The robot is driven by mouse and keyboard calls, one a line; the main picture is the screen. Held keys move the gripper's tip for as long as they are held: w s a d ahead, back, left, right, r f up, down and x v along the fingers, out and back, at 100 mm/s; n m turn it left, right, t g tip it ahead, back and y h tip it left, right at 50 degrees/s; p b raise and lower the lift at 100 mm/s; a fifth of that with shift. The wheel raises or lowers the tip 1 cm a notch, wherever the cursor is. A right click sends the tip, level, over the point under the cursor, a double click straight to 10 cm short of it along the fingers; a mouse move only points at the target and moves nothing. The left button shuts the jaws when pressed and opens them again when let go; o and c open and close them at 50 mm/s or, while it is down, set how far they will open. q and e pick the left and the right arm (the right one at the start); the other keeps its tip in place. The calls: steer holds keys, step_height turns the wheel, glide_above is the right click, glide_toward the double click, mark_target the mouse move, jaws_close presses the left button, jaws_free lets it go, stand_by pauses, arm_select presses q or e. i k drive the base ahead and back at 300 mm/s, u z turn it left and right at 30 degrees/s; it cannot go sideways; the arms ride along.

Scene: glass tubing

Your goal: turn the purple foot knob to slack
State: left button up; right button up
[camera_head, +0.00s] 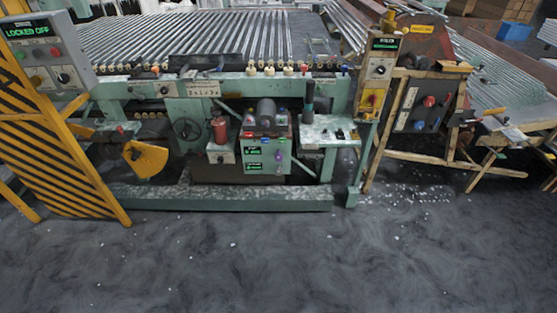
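A small purple knob (280,155) shows on the front of the green control box (283,167), low in the middle of the machine. It is the only clearly purple knob I make out, and it is too small to read its pointer or setting. Two small green-lit displays (252,150) are beside it on the left, too small to read. Neither of my grippers is in view.
A red cylinder (220,130) stands left of the box. A wooden-framed stand (420,160) is at the right. The grey floor (250,260) in front is open, with scattered white bits.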

mark_target(278, 158)
steer(key=k, duration=0.65)
steer(key=z, duration=0.5)
steer(key=i, duration=0.4)
steer(key=z, duration=1.2)
steer(key=i, duration=1.5)
steer(key=u, duration=1)
steer(key=i, duration=0.6)
steer(key=u, duration=0.65)
